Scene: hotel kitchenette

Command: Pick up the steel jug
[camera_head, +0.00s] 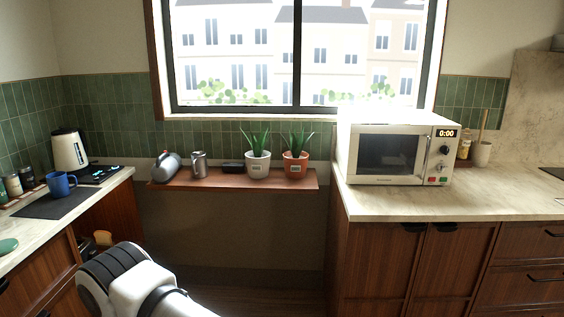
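A steel jug (199,164) stands upright on the narrow wooden wall shelf (232,187) below the window, left of its middle. It is small in the picture, and its handle is hard to make out. A rounded grey vessel (167,167) with a handle is just to its left; a second jug or kettle is possible, but I cannot tell. A white and black link of my arm shows at the bottom left, well in front of the shelf. Neither of my grippers shows.
Right of the jug are a small dark dish (232,167) and plants in a white pot (257,164) and a terracotta pot (295,164). The microwave (390,153) is on the right counter (460,203). On the left counter are a blue mug (60,185) and kettle (70,150).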

